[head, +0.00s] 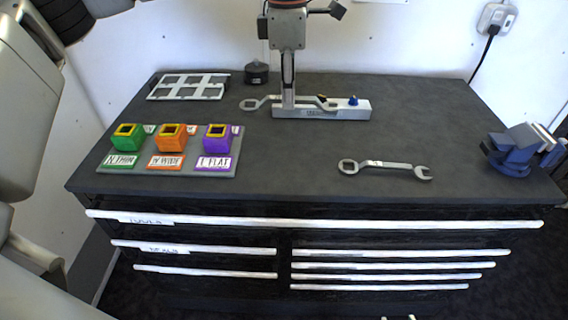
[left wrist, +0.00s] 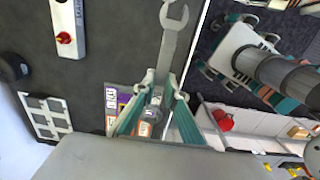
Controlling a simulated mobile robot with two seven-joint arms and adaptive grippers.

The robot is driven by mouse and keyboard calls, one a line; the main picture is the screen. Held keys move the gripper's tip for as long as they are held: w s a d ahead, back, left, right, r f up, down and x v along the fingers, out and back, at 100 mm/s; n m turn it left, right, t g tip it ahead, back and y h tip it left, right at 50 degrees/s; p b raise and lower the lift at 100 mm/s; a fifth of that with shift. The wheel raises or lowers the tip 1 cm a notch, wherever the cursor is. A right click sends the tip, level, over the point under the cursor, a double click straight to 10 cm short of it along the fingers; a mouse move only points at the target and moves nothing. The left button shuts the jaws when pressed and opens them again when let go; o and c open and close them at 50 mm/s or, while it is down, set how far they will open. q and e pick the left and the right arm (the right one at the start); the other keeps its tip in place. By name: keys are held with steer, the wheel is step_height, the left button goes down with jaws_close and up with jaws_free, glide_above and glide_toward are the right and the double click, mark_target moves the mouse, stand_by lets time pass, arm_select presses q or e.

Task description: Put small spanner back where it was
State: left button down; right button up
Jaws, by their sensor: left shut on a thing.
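My left gripper (head: 288,102) comes down from the top of the head view and is shut on a small spanner (head: 262,103). The spanner lies roughly level, ring end to the left and open end to the right. In the left wrist view the gripper (left wrist: 162,88) has its fingers closed around the spanner's shaft (left wrist: 169,50); the open end points up in that picture. It appears held above the bench, apart from it. A second spanner (head: 385,167) lies on the bench at the front right.
The bench top (head: 420,120) carries a grey block base (head: 340,112) behind the gripper, a six-cell tray (head: 188,87), a black puck (head: 256,74) and a blue vise (head: 515,150). A board (head: 190,169) holds green, orange and purple blocks. The front centre is clear.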

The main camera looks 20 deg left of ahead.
arm_select(q)
glide_above(288, 169)
step_height(288, 169, down, 13)
steer(key=shift+s+f, duration=0.1)
steer(key=shift+f+p, duration=0.4)
steer(key=shift+f, duration=2.05)
steer(key=c, duration=2.1)
jaws_free()
steer(key=shift+f, duration=0.15)
step_height(288, 169, up, 12)
steer(key=shift+a+r+b, duration=0.15)
steer(key=shift+r+b, duration=0.05)
steer(key=shift+b, duration=0.35)
steer(key=shift+s+f, duration=0.1)
